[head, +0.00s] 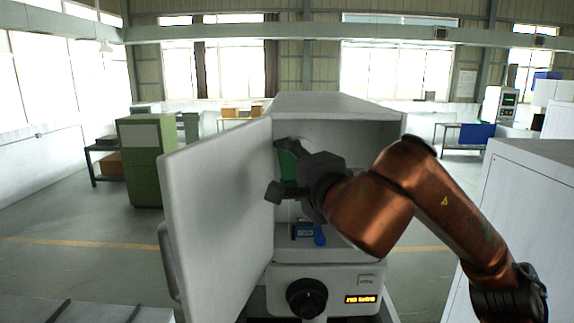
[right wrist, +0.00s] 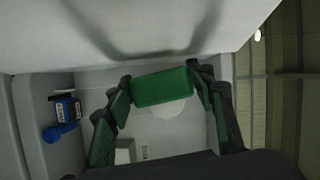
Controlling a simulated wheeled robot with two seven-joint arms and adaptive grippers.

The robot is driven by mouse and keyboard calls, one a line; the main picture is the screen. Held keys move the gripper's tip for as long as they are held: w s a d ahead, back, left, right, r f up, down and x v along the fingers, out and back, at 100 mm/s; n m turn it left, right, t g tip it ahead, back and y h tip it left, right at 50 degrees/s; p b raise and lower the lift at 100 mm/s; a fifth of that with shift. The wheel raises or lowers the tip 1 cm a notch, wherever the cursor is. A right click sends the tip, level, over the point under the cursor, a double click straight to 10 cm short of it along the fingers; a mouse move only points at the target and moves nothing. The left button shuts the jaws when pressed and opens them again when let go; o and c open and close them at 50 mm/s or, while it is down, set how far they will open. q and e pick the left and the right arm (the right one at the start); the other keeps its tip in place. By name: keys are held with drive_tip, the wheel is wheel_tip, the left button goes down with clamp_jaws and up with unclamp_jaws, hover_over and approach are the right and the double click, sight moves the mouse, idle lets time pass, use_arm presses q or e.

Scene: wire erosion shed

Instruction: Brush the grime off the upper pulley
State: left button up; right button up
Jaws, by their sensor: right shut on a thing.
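My right gripper (head: 277,168) reaches into the open white machine cabinet (head: 340,104) from the right. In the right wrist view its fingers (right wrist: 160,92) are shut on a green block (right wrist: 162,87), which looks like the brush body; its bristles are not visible. The green block also shows in the head view (head: 288,164), partly hidden by the gripper. A pale round disc (right wrist: 172,108), likely the upper pulley, shows just behind the block in the wrist view and is partly covered by it. I cannot tell whether they touch, and no grime is discernible. My left gripper is not in view.
The cabinet door (head: 215,205) stands open on the left, close to the gripper. A black knob (head: 307,298) and lit display (head: 361,299) are on the front below.

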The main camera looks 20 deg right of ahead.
drive_tip(key=shift+s+a, duration=0.15)
drive_tip(key=shift+s, duration=0.45)
drive_tip(key=shift+s, duration=0.1)
drive_tip(key=shift+s+a+b, duration=0.2)
drive_tip(key=shift+s+a, duration=0.05)
drive_tip(key=shift+s, duration=0.45)
drive_tip(key=shift+s+a+b, duration=0.2)
drive_tip(key=shift+s, duration=0.45)
drive_tip(key=shift+w+d, duration=0.1)
